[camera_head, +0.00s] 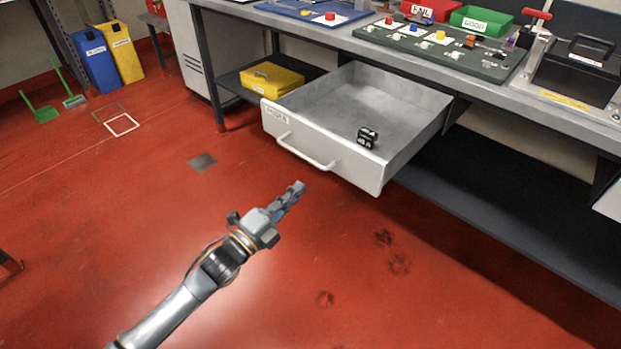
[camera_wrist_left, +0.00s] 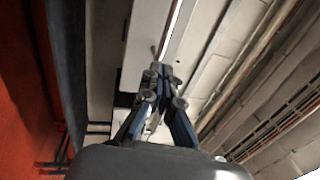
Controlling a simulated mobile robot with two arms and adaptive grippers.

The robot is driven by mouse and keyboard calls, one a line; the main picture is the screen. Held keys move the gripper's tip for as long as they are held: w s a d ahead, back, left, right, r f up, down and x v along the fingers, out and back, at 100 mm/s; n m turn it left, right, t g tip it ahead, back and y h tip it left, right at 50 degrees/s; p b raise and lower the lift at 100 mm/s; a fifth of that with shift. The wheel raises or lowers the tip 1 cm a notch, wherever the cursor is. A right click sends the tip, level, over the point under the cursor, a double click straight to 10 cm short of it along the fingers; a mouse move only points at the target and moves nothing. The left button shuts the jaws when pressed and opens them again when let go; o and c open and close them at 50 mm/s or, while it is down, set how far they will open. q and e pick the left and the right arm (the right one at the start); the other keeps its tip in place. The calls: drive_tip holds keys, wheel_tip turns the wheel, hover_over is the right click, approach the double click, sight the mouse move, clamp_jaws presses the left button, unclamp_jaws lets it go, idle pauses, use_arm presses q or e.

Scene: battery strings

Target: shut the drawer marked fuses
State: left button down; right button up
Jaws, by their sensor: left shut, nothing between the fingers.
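The drawer (camera_head: 336,120) under the workbench is pulled far out. It is light grey, with a small label (camera_head: 277,115) at the left of its front, too small to read surely, and a bar handle (camera_head: 306,152). A small black block with white marks (camera_head: 367,137) lies inside it near the front. My left gripper (camera_head: 296,189) is shut and empty, in front of and below the drawer front, apart from the handle. The left wrist view shows its closed fingers (camera_wrist_left: 158,75) with a pale panel beyond, which I cannot surely identify. My right gripper is not in view.
The workbench (camera_head: 480,75) carries a dark green board (camera_head: 437,47), red and green bins and a black-handled device. A yellow box (camera_head: 272,79) sits on the lower shelf. Blue and yellow bins (camera_head: 95,60) stand at the far left.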

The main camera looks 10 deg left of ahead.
use_arm(q)
drive_tip(key=shift+x, duration=2.7)
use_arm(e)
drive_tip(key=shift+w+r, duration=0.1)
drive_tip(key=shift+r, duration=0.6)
use_arm(q)
drive_tip(key=shift+d, duration=0.1)
